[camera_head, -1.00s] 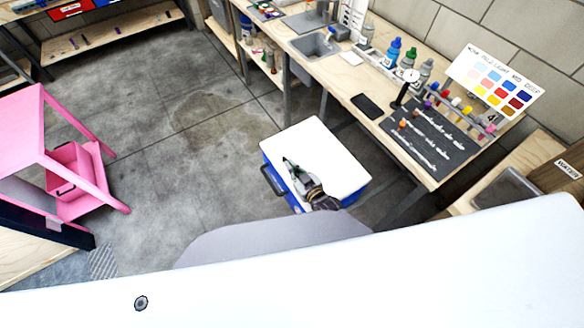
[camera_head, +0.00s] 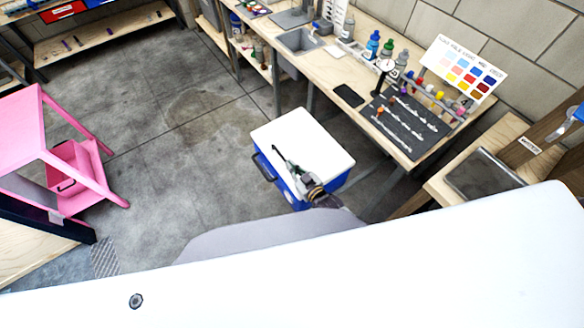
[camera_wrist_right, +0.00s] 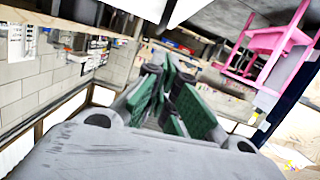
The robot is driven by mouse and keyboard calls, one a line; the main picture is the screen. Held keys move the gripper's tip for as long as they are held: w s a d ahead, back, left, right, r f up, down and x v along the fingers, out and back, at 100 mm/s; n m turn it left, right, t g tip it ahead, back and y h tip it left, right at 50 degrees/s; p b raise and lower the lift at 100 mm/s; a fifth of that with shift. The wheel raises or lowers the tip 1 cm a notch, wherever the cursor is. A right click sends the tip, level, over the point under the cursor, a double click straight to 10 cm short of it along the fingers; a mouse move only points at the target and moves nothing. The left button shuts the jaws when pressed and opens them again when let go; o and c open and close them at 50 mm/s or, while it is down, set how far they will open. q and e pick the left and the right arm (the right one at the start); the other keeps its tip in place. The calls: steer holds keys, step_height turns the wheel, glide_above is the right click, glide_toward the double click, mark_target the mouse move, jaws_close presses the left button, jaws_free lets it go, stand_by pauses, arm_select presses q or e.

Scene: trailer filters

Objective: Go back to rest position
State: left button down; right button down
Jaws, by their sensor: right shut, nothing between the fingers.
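My right gripper (camera_head: 290,166) shows in the head view in front of the blue cooler (camera_head: 292,192) with its white lid (camera_head: 303,135). It is shut and empty. In the right wrist view its green-padded fingers (camera_wrist_right: 172,100) come together with nothing held. Whether it touches the cooler I cannot tell. My left gripper is not in view.
A workbench (camera_head: 345,70) with a sink, bottles and a dark mat (camera_head: 405,125) runs along the right wall. A pink stand (camera_head: 22,130) is at the left. A metal basin (camera_head: 485,175) is at the right. Concrete floor (camera_head: 190,170) lies open between them.

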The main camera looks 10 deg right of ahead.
stand_by(0.8)
steer(key=s+d+r+m+g+h, duration=0.25)
steer(key=s+d+r+g, duration=0.35)
steer(key=s, duration=0.3)
steer(key=s+d+r+m+g+h, duration=0.1)
steer(key=s+d+r+g+h, duration=0.25)
steer(key=s+d+r, duration=0.35)
steer(key=s+f+g, duration=0.1)
steer(key=s+f, duration=0.1)
steer(key=f, duration=1.4)
steer(key=s+f+g, duration=0.1)
steer(key=s+f, duration=0.1)
steer(key=f, duration=1.4)
steer(key=s+d+f+g, duration=0.1)
steer(key=s+d+f, duration=0.2)
steer(key=s+f, duration=1.7)
steer(key=shift+s+f, duration=0.4)
steer(key=shift+s, duration=0.7)
steer(key=shift+d+n+g, duration=0.15)
steer(key=shift+n+g, duration=0.1)
